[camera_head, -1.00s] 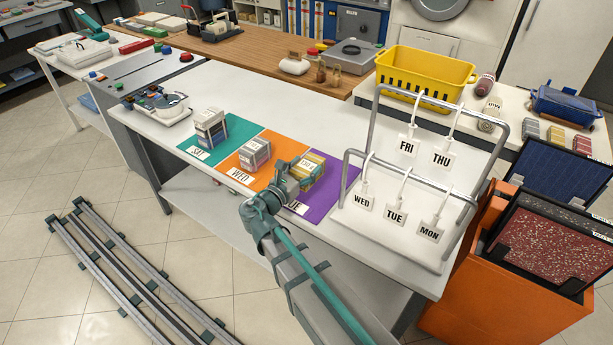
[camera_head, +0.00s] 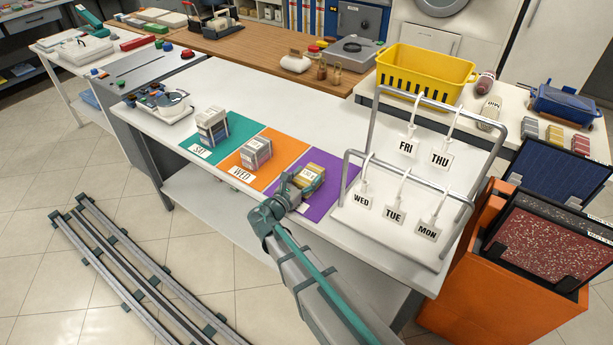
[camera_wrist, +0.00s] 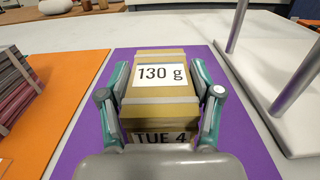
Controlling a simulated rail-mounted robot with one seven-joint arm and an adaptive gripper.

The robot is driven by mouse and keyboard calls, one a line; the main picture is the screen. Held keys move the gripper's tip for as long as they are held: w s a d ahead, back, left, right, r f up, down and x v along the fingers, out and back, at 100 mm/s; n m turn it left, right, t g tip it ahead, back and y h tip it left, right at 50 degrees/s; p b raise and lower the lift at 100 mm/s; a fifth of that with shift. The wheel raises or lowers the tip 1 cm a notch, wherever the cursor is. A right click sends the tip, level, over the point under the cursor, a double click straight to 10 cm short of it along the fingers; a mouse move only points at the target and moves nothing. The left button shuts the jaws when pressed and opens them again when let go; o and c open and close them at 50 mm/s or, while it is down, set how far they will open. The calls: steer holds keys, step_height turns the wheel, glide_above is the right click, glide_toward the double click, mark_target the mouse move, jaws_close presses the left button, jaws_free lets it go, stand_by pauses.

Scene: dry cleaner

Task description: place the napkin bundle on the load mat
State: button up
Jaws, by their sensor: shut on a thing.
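The tan napkin bundle (camera_head: 313,176) is over the purple mat (camera_head: 330,165); whether it touches the mat is hard to tell. In the wrist view the bundle (camera_wrist: 165,98) shows a white "130 g" label on top and "TUE 4" on its near side. My gripper (camera_wrist: 160,72) is shut on the bundle, one finger on each side. In the head view my gripper (camera_head: 300,186) hides its near side and most of the purple mat's front tag. Other bundles sit on the orange mat (camera_head: 282,145) and the teal mat (camera_head: 238,126).
A grey-banded bundle (camera_head: 256,153) stands on the orange mat, left of my gripper. A white stand with metal rails (camera_head: 350,190) and hanging day tags is close on the right. A yellow basket (camera_head: 420,75) stands behind. The white table behind the mats is clear.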

steer(key=shift+f, duration=0.2)
steer(key=o, duration=1.2)
steer(key=shift+r, duration=0.1)
steer(key=shift+r, duration=0.2)
steer(key=shift+s+a+f, duration=0.1)
steer(key=shift+s+a, duration=0.05)
steer(key=shift+s, duration=0.15)
steer(key=b+v, duration=0.2)
steer(key=v, duration=0.9)
steer(key=shift+s+b, duration=0.15)
steer(key=shift+b, duration=0.15)
steer(key=shift+a, duration=0.1)
